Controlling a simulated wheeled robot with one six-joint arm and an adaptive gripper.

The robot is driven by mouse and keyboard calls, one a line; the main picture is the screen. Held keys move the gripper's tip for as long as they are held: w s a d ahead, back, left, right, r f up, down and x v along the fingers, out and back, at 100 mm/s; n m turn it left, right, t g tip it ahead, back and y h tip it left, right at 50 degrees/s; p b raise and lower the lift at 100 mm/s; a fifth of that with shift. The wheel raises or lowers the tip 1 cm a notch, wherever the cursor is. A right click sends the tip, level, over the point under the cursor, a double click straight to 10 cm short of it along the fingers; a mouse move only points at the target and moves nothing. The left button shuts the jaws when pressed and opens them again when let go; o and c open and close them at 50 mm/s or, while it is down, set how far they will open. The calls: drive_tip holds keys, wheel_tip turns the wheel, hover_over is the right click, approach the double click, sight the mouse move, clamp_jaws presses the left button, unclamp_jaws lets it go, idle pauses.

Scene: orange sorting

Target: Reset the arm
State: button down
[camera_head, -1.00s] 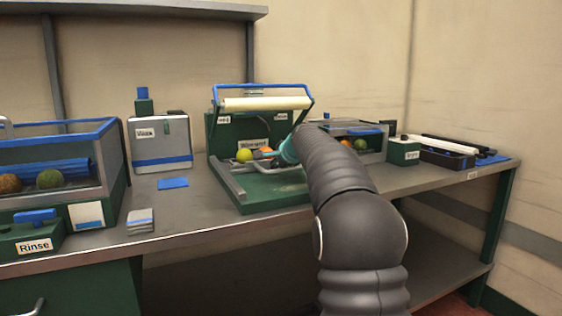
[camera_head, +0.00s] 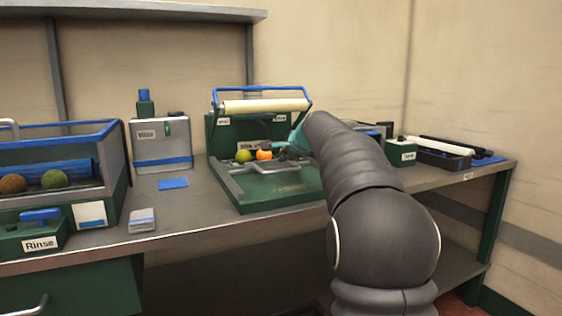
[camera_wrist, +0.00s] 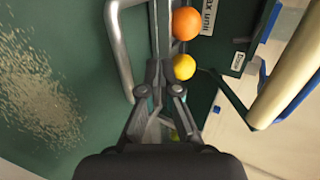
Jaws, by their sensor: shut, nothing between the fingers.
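My gripper (camera_head: 284,151) is at the green station with the white roller, just right of the orange fruit (camera_head: 264,155). A yellow-green fruit (camera_head: 243,156) sits left of the orange one. In the wrist view my gripper's fingers (camera_wrist: 161,72) are together with nothing between them. A yellow fruit (camera_wrist: 184,67) lies close beside the fingertips, and an orange fruit (camera_wrist: 186,23) lies beyond it. Whether the fingers touch the yellow fruit, I cannot tell. A greenish thing (camera_wrist: 173,135) is mostly hidden behind the gripper.
The white roller (camera_head: 264,104) with its blue frame stands above the station. A metal rail (camera_wrist: 122,50) runs beside my fingers.

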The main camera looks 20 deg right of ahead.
drive_tip(key=shift+v, duration=0.8)
drive_tip(key=s+a+n, duration=0.1)
drive_tip(key=s+a, duration=0.1)
drive_tip(key=s, duration=0.1)
drive_tip(key=s+a+f+n+g, duration=0.1)
drive_tip(key=s+a, duration=0.1)
drive_tip(key=a, duration=0.1)
drive_tip(key=s+a+n, duration=0.1)
drive_tip(key=s+a, duration=0.1)
drive_tip(key=s, duration=0.1)
drive_tip(key=shift+s+a+f+n+y, duration=0.2)
drive_tip(key=shift+s+f+n+y, duration=0.1)
drive_tip(key=shift+n, duration=0.1)
drive_tip(key=s+a+f+n+g, duration=0.1)
drive_tip(key=s+a+f+n, duration=0.2)
drive_tip(key=s+f, duration=0.4)
drive_tip(key=s+a+f+n+g, duration=0.2)
drive_tip(key=s+a+f+n, duration=0.2)
drive_tip(key=s, duration=1.3)
drive_tip(key=s+a+f+n+g+h, duration=0.1)
drive_tip(key=s+a+f+n+g, duration=0.1)
drive_tip(key=s+f+n, duration=0.4)
drive_tip(key=s+a+f, duration=0.1)
drive_tip(key=s+f, duration=0.3)
drive_tip(key=s, duration=0.2)
drive_tip(key=shift+s+a+n, duration=0.25)
drive_tip(key=shift+s+n, duration=0.15)
